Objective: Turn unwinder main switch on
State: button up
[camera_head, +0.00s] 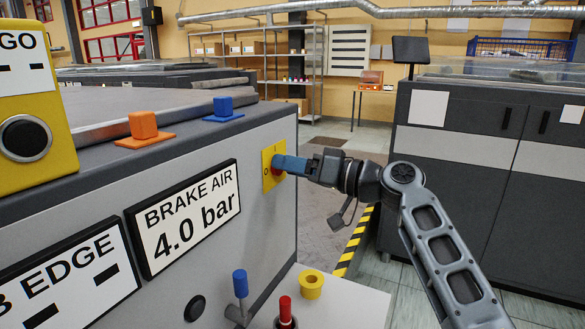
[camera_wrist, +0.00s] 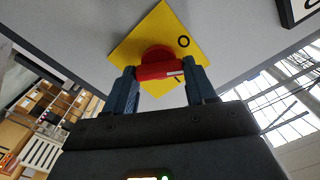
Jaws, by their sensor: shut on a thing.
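The main switch is a red rotary knob on a yellow square plate (camera_head: 267,181) on the right part of the grey machine's side panel. In the wrist view the red knob (camera_wrist: 158,66) sits in front of the yellow plate (camera_wrist: 178,38), which carries an "O" mark and a partly covered "I" mark. A small pale mark shows on the knob's handle. My gripper (camera_head: 284,164) reaches the plate from the right. Its blue fingers (camera_wrist: 160,82) are shut on the knob, one on each side. In the head view the fingers hide most of the knob.
A "BRAKE AIR 4.0 bar" sign (camera_head: 184,218) is left of the switch. Orange (camera_head: 143,126) and blue (camera_head: 223,106) blocks stand on the machine's top. A dark cabinet (camera_head: 480,170) stands right.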

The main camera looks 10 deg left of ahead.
jog(key=m+p, duration=0.1)
jog(key=m, duration=0.3)
jog(key=m+p, duration=0.2)
jog(key=m, duration=0.2)
jog(key=m+p, duration=0.2)
jog(key=m, duration=0.1)
jog(key=shift+w+d+f+m, duration=0.1)
jog(key=shift+f+m, duration=0.2)
jog(key=shift+m, duration=0.1)
dwell(0.3)
jog(key=o, duration=1)
jog(key=shift+o, duration=0.2)
jog(key=b+v, duration=0.1)
jog(key=v, duration=0.6)
jog(key=shift+d, duration=0.35)
